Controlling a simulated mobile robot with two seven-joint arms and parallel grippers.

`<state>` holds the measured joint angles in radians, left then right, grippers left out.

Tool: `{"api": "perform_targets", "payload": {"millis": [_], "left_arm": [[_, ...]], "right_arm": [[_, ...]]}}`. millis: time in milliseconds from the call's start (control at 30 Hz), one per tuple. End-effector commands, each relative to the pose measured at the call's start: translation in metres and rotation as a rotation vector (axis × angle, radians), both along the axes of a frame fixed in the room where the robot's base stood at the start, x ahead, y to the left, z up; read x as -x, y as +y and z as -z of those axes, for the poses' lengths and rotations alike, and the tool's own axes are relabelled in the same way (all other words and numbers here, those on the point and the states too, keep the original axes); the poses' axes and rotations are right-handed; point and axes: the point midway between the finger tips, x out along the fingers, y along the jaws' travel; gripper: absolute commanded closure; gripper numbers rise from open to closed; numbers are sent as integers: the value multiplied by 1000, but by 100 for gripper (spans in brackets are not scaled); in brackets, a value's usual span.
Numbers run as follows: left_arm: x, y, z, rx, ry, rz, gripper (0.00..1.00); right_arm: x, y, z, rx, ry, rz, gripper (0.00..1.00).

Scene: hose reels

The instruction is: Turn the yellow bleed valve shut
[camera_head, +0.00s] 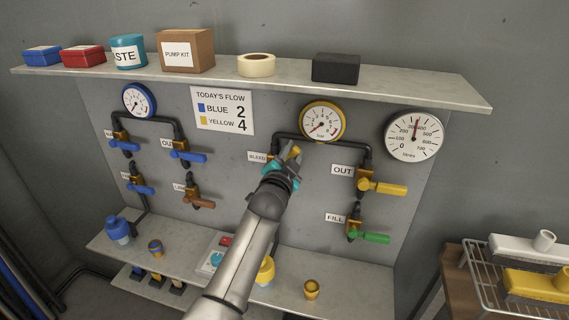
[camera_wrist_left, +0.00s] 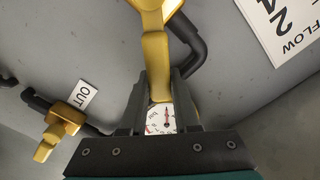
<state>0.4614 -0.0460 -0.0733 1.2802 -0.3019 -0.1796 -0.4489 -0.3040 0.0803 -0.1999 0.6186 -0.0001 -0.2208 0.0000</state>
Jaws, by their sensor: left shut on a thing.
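The yellow bleed valve sits on the right-hand panel beside the "BLEED" label (camera_head: 257,157). Its yellow handle (camera_head: 294,152) is mostly hidden by my left gripper (camera_head: 286,162) in the head view. In the left wrist view the long yellow handle (camera_wrist_left: 155,55) runs down between the two dark fingers of the left gripper (camera_wrist_left: 158,92), which is shut on it near its end. The valve body is hidden in the head view. My right gripper is in neither view.
The yellow OUT valve (camera_head: 382,186) and green FILL valve (camera_head: 370,237) are to the right. The yellow-rimmed gauge (camera_head: 323,121) is just above the gripper. A shelf (camera_head: 420,88) overhangs the panel; a lower ledge (camera_head: 350,280) holds small cups.

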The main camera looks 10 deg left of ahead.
Motion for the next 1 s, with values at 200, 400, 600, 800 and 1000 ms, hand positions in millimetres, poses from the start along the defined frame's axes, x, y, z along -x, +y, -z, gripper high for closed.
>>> {"api": "perform_targets", "payload": {"millis": [200, 400, 600, 800, 1000], "left_arm": [[-1, -13, 18, -210, -6, 3, 100], [-1, -21, 32, -399, -12, 3, 100], [-1, -26, 46, -573, -19, 3, 100], [-1, -28, 57, -710, -22, 3, 100], [-1, -28, 63, -799, -24, 2, 100]], "right_arm": [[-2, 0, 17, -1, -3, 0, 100], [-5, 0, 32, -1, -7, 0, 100], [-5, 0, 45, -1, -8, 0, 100], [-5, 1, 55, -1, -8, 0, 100], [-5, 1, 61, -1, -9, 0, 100]]}}
